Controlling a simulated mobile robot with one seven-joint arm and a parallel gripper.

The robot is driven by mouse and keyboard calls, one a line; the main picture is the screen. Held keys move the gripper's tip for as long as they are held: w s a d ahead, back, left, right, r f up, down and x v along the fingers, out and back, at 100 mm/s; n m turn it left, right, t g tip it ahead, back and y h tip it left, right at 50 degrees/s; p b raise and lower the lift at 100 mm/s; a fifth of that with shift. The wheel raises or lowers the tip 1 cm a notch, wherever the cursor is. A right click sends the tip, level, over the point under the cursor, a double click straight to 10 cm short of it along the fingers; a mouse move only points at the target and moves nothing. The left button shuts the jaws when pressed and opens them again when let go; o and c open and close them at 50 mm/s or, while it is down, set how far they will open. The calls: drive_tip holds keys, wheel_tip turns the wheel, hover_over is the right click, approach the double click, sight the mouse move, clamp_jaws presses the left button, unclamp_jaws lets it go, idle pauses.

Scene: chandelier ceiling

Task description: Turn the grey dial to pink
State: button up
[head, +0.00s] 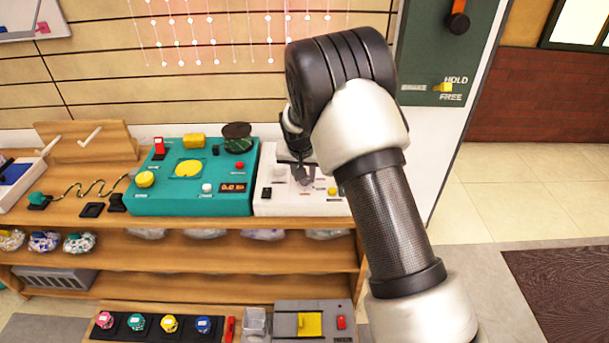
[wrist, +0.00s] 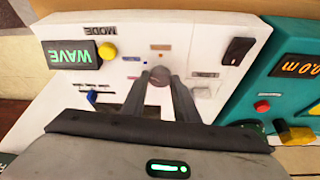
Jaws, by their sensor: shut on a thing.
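The grey dial (wrist: 158,76) is a small round knob on the white panel (wrist: 205,40). Small coloured marks surround it, including an orange one above it in the wrist view. I cannot make out a pink mark or which mark the dial points to. My gripper (wrist: 160,82) has its two dark fingers shut on the dial, one on each side. In the head view my gripper (head: 304,176) reaches down onto the white panel (head: 268,207), and the dial is hard to tell from the fingers.
The white panel also carries a yellow knob (wrist: 107,50), a green WAVE display (wrist: 70,55), a blue slider (wrist: 91,96) and a black rocker switch (wrist: 238,50). A teal console (head: 190,202) stands close on the left in the head view. Both sit on a wooden shelf (head: 60,222).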

idle(0.3)
drive_tip(key=o, duration=1.1)
drive_tip(key=shift+c, duration=0.2)
drive_tip(key=d+p+v, duration=0.1)
drive_tip(key=p+v, duration=0.3)
drive_tip(key=v, duration=1.3)
drive_tip(key=shift+a+r, duration=0.25)
drive_tip(key=shift+a, duration=0.25)
drive_tip(key=shift+r, duration=0.1)
